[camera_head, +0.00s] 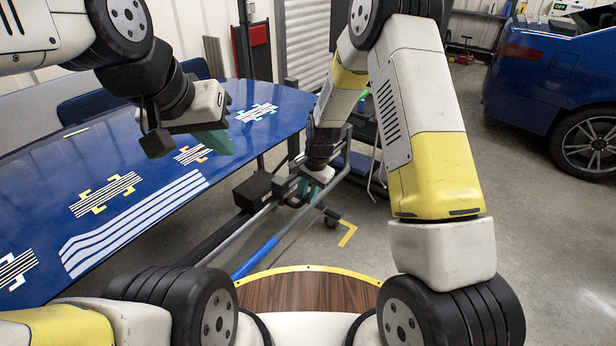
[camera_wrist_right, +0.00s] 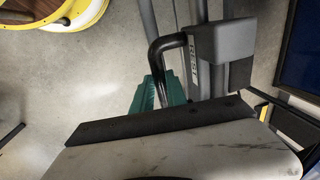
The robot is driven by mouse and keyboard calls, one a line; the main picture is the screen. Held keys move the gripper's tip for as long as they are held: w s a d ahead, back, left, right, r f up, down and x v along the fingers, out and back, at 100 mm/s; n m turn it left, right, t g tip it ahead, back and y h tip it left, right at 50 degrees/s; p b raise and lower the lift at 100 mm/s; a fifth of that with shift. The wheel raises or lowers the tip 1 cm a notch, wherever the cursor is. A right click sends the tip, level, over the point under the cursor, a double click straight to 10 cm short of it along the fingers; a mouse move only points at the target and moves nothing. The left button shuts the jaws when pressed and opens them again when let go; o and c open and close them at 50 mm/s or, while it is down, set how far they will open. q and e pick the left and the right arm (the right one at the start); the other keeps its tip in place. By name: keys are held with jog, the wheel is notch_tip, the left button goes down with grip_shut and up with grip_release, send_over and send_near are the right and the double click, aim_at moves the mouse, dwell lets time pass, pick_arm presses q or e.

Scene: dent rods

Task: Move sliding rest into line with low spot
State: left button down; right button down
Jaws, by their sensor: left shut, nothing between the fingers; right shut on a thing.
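The sliding rest is a grey block (camera_wrist_right: 219,42) lettered "REST" on a rail in the right wrist view, with a bent black handle (camera_wrist_right: 158,50). My right gripper's teal fingers (camera_wrist_right: 160,98) are shut on the black handle. My left gripper (camera_head: 214,143) is shut and empty above the panel. The panel bears striped patches with yellow (camera_head: 105,193), orange (camera_head: 193,154) and teal (camera_head: 257,113) corner marks. I cannot tell which marks the low spot.
A yellow floor corner mark (camera_head: 348,235) lies nearby. A blue car (camera_head: 560,85) stands right; open floor lies between.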

jog(key=s+a, duration=0.8)
jog(key=s, duration=0.3)
jog(key=shift+s+a, duration=0.15)
jog(key=c, duration=1.3)
grip_release()
jog(key=shift+s+d+r, duration=0.15)
jog(key=shift+d+r, duration=0.05)
jog(key=shift+r, duration=1.1)
jog(key=shift+s+d+r, duration=0.15)
jog(key=shift+d+r, duration=0.1)
jog(key=shift+r, duration=1)
jog(key=shift+s+d+r, duration=0.15)
jog(key=shift+d+r, duration=0.05)
jog(key=shift+r, duration=1.1)
